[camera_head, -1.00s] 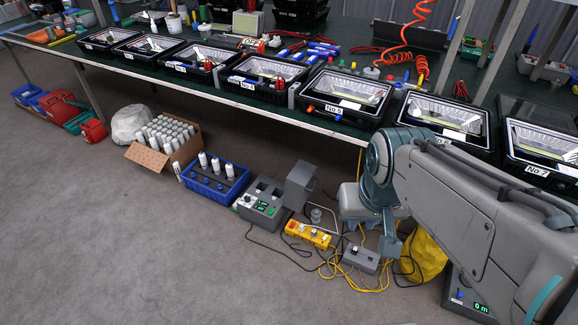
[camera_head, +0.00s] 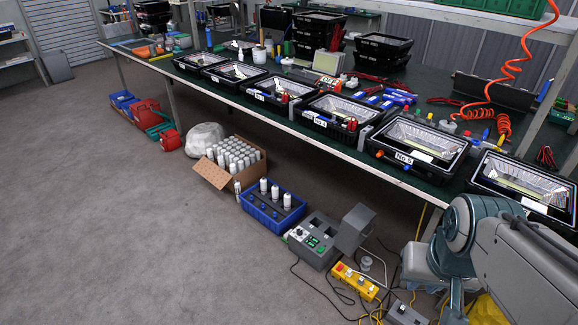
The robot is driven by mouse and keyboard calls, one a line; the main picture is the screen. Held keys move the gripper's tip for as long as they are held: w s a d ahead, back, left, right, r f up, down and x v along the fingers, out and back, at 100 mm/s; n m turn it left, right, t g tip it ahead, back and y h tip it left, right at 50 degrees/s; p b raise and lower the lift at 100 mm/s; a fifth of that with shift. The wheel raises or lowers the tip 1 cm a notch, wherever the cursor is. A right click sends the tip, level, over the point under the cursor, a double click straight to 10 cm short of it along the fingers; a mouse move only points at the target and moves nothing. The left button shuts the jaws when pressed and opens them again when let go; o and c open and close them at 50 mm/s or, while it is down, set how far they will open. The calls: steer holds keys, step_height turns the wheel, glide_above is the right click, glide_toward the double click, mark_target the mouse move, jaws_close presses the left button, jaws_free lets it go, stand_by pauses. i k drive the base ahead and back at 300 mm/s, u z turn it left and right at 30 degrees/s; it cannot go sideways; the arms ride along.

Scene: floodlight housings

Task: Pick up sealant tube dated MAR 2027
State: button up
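No date MAR 2027 can be read on anything at this distance. Small blue-and-white tube-like items (camera_head: 398,97) lie at the back of the long green-topped bench (camera_head: 440,192); I cannot tell whether they are sealant tubes. Small red items (camera_head: 352,124) stand at one of the black floodlight housings (camera_head: 333,116). White cylinders with grey tops fill a cardboard box (camera_head: 213,174) on the floor, and several stand in a blue crate (camera_head: 262,216); their labels are unreadable. My arm shows at the lower right, and my gripper's fingers are not visible.
Numbered black housings line the bench front edge. Orange coiled hose (camera_head: 507,70) hangs at the right. On the floor are a grey control box (camera_head: 314,240), a yellow switch box (camera_head: 355,280), loose cables and red bins (camera_head: 145,112). The floor at left is clear.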

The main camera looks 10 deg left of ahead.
mark_target(210, 153)
steer(key=z, duration=0.05)
steer(key=k, duration=0.65)
steer(key=u, duration=0.65)
steer(key=i, duration=0.8)
steer(key=u, duration=1.3)
steer(key=i, duration=1.55)
steer(key=u, duration=0.4)
steer(key=i, duration=1.6)
steer(key=z, duration=0.6)
steer(key=i, duration=1.2)
steer(key=z, duration=1.85)
steer(key=i, duration=0.7)
steer(key=z, duration=0.6)
